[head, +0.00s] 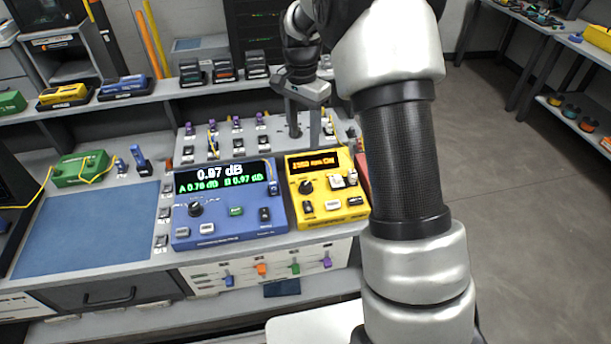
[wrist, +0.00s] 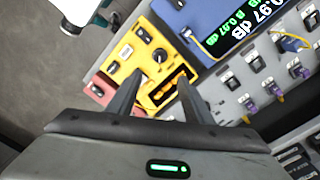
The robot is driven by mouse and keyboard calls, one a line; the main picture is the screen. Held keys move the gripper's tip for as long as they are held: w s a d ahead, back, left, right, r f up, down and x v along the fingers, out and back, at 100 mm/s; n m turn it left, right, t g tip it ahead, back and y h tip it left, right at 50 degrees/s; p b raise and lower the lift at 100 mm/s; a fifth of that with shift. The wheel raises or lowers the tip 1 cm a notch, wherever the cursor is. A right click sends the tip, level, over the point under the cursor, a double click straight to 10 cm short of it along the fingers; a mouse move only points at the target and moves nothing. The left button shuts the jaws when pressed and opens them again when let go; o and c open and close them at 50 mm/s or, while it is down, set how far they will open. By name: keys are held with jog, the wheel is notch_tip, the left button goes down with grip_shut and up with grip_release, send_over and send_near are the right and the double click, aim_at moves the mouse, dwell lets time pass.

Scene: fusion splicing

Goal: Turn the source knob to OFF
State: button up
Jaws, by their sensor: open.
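The yellow source box (head: 325,214) stands on the bench, with an orange-lit display along its top. Its black round knob (head: 306,187) sits at the left below the display; its pointer is too small to read surely. In the wrist view the yellow box (wrist: 128,45) lies ahead of the fingers, and the knob (wrist: 160,55) shows just beyond and between the fingertips. My gripper (head: 304,138) is open and empty, behind the box in the head view. In the wrist view its two fingers (wrist: 160,78) are spread, apart from the knob.
A blue meter (head: 222,226) reading 0.97 dB stands close left of the source box. A red device (head: 362,170) sits close to its right, partly behind my arm. Connector panels (head: 225,140) lie behind. A blue mat (head: 85,230) on the left is clear.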

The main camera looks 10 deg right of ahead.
aim_at(305, 184)
jog(key=f, duration=1.7)
jog(key=shift+s+d, duration=0.1)
jog(key=shift+s, duration=0.2)
jog(key=c, duration=1.1)
